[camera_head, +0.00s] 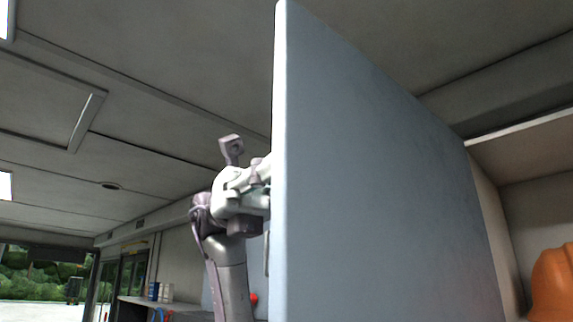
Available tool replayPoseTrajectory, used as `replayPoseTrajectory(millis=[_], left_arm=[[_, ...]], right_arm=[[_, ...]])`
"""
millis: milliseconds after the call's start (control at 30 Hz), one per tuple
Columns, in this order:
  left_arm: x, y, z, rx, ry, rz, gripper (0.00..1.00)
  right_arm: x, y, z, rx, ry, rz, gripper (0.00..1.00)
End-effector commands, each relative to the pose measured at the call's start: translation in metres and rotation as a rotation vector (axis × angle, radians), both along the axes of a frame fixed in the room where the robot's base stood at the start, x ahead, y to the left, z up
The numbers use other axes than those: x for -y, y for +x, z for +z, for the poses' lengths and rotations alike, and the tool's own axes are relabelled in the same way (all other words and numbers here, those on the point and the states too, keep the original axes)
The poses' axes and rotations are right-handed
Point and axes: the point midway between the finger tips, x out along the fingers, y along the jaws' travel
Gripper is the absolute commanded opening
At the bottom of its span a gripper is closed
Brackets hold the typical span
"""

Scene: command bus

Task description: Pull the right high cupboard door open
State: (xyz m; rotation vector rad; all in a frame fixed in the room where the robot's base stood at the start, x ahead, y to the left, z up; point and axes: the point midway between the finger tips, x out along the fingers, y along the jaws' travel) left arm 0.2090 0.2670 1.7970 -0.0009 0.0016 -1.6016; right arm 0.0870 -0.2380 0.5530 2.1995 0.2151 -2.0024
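The grey-blue cupboard door (370,180) stands swung wide open, its near edge toward me and its inner face filling the middle of the head view. Part of a handle (266,255) shows just left of the near edge, on the outer side. An arm, apparently my left, rises from below on that outer side. Its gripper (258,180) reaches to the door's near edge, which hides the fingertips. I cannot tell whether it touches the door or whether its fingers are open or shut. My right gripper is not in view.
The open cupboard (545,215) at the right holds an orange helmet (553,285). A shelf or counter (165,305) with small items lies low at the left. The low ceiling (130,70) spans the top. The space left of the arm looks clear.

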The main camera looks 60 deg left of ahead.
Motion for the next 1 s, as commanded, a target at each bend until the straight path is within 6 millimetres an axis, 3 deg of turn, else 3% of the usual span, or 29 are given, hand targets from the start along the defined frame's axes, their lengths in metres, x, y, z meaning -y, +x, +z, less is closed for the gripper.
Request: replayPoseTrajectory(millis=[33, 67, 200, 600, 767, 1000], left_arm=[[0.000, 0.000, 0.003, -0.001, -0.009, 0.000, 0.00], [0.000, 0.000, 0.003, -0.001, -0.009, 0.000, 0.14], [0.000, 0.000, 0.002, -0.001, -0.007, 0.000, 0.37], [-0.007, 0.001, 0.001, -0.001, -0.004, 0.001, 0.37], [-0.033, 0.001, 0.001, -0.003, -0.006, 0.002, 0.37], [-0.086, 0.003, 0.002, -0.001, -0.009, 0.001, 0.37]], right_arm=[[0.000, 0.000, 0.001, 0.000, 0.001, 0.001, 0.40], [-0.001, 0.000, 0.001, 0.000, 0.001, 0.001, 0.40], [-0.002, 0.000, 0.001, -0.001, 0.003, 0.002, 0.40], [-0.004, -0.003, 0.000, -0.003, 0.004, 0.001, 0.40], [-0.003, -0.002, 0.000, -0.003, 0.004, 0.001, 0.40], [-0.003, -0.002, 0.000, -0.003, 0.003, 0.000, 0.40]])
